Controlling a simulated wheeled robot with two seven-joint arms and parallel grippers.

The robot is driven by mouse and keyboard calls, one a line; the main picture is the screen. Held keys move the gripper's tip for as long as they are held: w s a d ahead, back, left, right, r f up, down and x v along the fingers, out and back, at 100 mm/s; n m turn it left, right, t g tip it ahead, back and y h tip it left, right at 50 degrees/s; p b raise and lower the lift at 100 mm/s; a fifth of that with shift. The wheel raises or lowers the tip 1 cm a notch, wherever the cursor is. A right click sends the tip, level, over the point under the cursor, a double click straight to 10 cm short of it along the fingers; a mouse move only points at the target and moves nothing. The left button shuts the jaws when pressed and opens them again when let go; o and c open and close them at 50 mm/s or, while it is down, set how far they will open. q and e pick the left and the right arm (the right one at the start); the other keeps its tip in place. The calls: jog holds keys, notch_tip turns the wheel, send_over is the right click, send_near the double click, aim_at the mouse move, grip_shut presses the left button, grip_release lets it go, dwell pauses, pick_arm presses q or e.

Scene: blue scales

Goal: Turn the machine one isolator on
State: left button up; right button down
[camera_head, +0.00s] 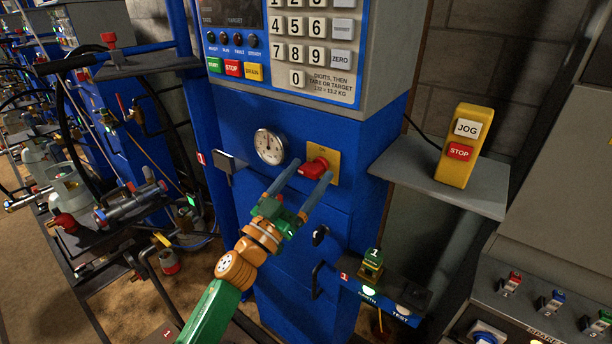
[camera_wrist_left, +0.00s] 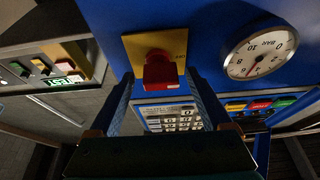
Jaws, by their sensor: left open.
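The isolator is a red rotary knob (camera_head: 314,167) on a yellow plate (camera_head: 334,160), set in the front of the blue machine (camera_head: 236,128). In the left wrist view the red knob (camera_wrist_left: 160,74) sits on its yellow plate (camera_wrist_left: 136,48), between my finger ends. My left gripper (camera_head: 311,171) is open, with one blue finger to each side of the knob. I cannot tell whether either finger touches it. My right gripper is not in view.
A pressure gauge (camera_head: 269,146) is left of the knob, with a keypad panel (camera_head: 312,45) above. A small ledge (camera_head: 352,280) carries a green block marked 1 (camera_head: 370,266). A yellow JOG/STOP box (camera_head: 464,145) stands on a grey shelf (camera_head: 415,170) at right.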

pick_arm(q)
jog(key=shift+a, duration=0.1)
grip_shut()
jog(key=shift+m, duration=0.3)
jog(key=m+g+h, duration=0.1)
jog(key=m, duration=0.2)
jog(key=m+g+h, duration=0.1)
jog(key=m, duration=0.2)
jog(key=shift+a+g, duration=0.15)
jog(key=shift+g, duration=0.15)
jog(key=m+g, duration=0.1)
jog(key=m, duration=0.2)
jog(key=m+g+h, duration=0.1)
jog(key=m, duration=0.2)
jog(key=shift+r+g, duration=0.2)
jog(key=shift+g, duration=0.1)
jog(key=m, duration=0.2)
jog(key=m+g, duration=0.1)
jog(key=m+g+p, duration=0.1)
jog(key=m, duration=0.1)
jog(key=shift+r+m, duration=0.25)
jog(key=shift+m, duration=0.05)
jog(key=shift+m+g+y+p, duration=0.5)
jog(key=shift+m+g+p, duration=0.3)
jog(key=shift+m, duration=1.3)
